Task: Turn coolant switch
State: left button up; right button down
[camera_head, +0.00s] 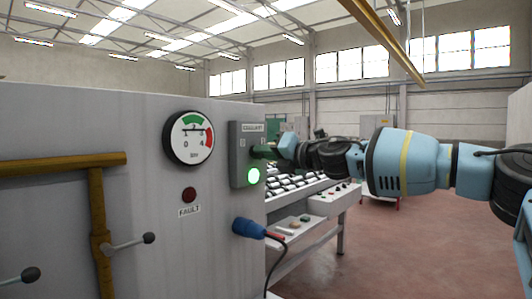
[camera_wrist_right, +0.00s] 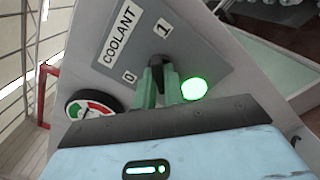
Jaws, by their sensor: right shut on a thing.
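The coolant switch is a black knob (camera_wrist_right: 156,61) on a grey plate (camera_wrist_right: 180,40) marked COOLANT, with 0 and 1 labels. In the head view the same switch box (camera_head: 239,157) is on the machine's front panel, with the knob mostly hidden behind the gripper. My right gripper (camera_wrist_right: 158,72) has its two greenish fingers shut on the knob; it also shows in the head view (camera_head: 264,153), reaching in from the right. I cannot tell exactly which mark the knob points to. A green lamp (camera_head: 253,176) below the switch is lit. My left gripper is not in view.
A pressure gauge (camera_head: 188,138) and a dark red fault lamp (camera_head: 189,194) are left of the switch. A blue plug (camera_head: 249,228) with a cable sticks out below. Yellow-brown pipes (camera_head: 97,220) with lever handles are at left. A roller conveyor (camera_head: 300,184) stands behind.

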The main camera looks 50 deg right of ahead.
dwell(0.3)
jog(key=c, duration=1.5)
grip_release()
jog(key=shift+s+d+p, duration=0.2)
jog(key=shift+s+p, duration=0.05)
jog(key=shift+s, duration=1.7)
jog(key=shift+s+d+p, duration=0.15)
jog(key=shift+s+p, duration=0.05)
jog(key=shift+s, duration=1.75)
